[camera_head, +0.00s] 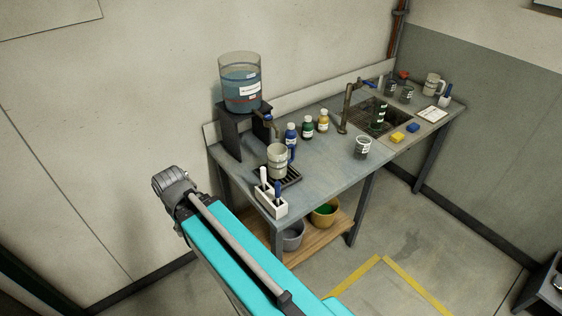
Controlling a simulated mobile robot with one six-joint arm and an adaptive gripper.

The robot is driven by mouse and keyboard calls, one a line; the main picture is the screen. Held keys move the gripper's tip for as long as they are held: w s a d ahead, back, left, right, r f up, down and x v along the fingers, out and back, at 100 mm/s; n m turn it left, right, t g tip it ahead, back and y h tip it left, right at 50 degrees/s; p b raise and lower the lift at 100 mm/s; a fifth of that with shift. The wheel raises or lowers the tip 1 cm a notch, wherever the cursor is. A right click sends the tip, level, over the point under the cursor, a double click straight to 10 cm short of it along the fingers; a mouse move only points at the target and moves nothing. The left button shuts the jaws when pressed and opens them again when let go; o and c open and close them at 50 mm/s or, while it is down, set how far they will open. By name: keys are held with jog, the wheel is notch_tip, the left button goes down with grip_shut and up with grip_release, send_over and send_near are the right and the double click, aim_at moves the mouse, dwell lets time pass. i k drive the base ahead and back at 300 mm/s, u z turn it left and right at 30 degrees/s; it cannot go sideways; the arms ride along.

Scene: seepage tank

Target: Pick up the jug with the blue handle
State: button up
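A pale jug (277,161) stands upright on a dark drip tray (291,176) at the near left of the bench. A blue handle shows at its right side, facing a blue bottle. A tap on the large clear tank (240,88) juts out above and behind the jug. A second pale jug (432,85) stands at the far right end of the bench; its handle looks pale. Part of my teal arm shows in the foreground, left of and below the bench. My gripper is not in view.
Several capped bottles (308,127) stand close behind the jug. A white holder (270,201) with upright handles stands just in front. A clear beaker (363,147) stands to the right, before the sink (363,113). Buckets (325,213) sit on the lower shelf. The bench middle is mostly clear.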

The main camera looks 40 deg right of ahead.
aim_at(276, 153)
jog(key=z, duration=0.1)
jog(key=k, duration=1.15)
jog(key=z, duration=1.3)
jog(key=i, duration=1)
